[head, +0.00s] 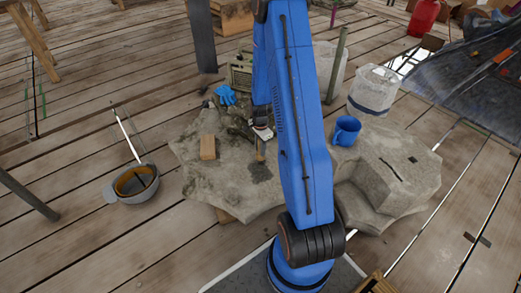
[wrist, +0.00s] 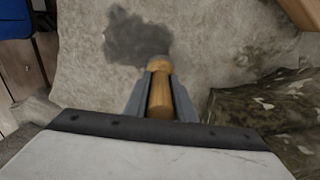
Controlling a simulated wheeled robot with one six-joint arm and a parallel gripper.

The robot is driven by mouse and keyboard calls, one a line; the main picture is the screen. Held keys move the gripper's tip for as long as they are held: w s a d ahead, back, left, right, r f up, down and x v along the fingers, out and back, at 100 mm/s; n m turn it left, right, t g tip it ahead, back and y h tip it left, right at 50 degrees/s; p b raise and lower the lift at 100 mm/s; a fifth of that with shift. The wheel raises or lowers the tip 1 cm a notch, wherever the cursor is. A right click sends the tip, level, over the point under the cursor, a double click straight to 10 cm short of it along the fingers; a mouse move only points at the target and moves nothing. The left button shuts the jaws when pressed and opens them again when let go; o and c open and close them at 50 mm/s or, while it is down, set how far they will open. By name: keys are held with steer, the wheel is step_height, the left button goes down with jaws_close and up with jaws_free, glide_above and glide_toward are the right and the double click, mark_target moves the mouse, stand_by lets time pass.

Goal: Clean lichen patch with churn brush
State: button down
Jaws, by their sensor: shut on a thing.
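The lichen patch (head: 260,173) is a dark, ragged stain on the pale stone slab (head: 225,185). It also shows at the top of the wrist view (wrist: 136,40). My gripper (head: 261,138) is shut on the churn brush (head: 260,152), whose light wooden handle sits between the two fingers in the wrist view (wrist: 160,98). In the head view the brush points down at the patch's far edge. The brush's bristles are hidden, and I cannot tell whether it touches the stone.
On the slab are a wooden block (head: 208,147), a blue glove (head: 225,95) and a camouflage cloth (wrist: 270,115) beside my gripper. A blue mug (head: 347,131) stands on the stone to the right. A grey bowl-like container (head: 132,184) is on the plank floor at left.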

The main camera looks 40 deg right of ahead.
steer(key=shift+r, duration=3.4)
